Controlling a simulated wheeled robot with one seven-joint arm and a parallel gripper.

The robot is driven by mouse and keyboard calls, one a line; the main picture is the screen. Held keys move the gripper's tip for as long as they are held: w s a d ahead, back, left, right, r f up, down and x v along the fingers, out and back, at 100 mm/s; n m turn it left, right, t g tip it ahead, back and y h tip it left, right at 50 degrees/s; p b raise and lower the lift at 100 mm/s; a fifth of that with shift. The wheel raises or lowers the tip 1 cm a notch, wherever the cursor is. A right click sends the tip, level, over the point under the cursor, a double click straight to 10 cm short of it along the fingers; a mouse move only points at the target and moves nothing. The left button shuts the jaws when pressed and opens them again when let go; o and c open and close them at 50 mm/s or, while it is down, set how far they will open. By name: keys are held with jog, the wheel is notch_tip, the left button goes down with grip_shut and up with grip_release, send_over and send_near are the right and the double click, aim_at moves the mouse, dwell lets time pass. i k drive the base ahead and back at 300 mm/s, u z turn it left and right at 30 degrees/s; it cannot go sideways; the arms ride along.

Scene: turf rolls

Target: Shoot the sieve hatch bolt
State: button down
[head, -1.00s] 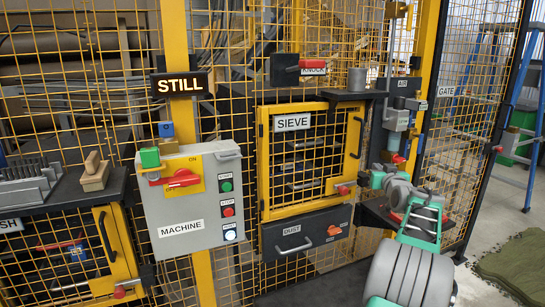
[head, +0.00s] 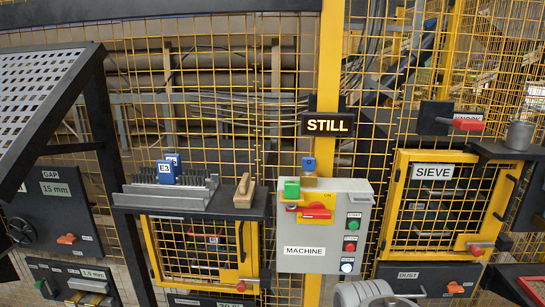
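I cannot tell from here whether the bolt is shot or drawn. A black pull handle (head: 506,196) is on the hatch's right side. A grey part of my arm shows at the bottom edge, below the machine box. My gripper is out of the picture.
The grey MACHINE box (head: 340,232) with a red switch and buttons hangs left of the hatch. The DUST drawer (head: 428,277) is below the hatch. A KNOCK lever (head: 468,124) and a shelf with a grey cup (head: 519,136) are at upper right. The sign (head: 327,125) reads STILL.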

aim_at(476, 250)
jog(key=z, duration=1.4)
jog(key=k, duration=0.65)
jog(key=u, duration=0.2)
jog(key=i, duration=1.3)
jog(key=u, duration=0.85)
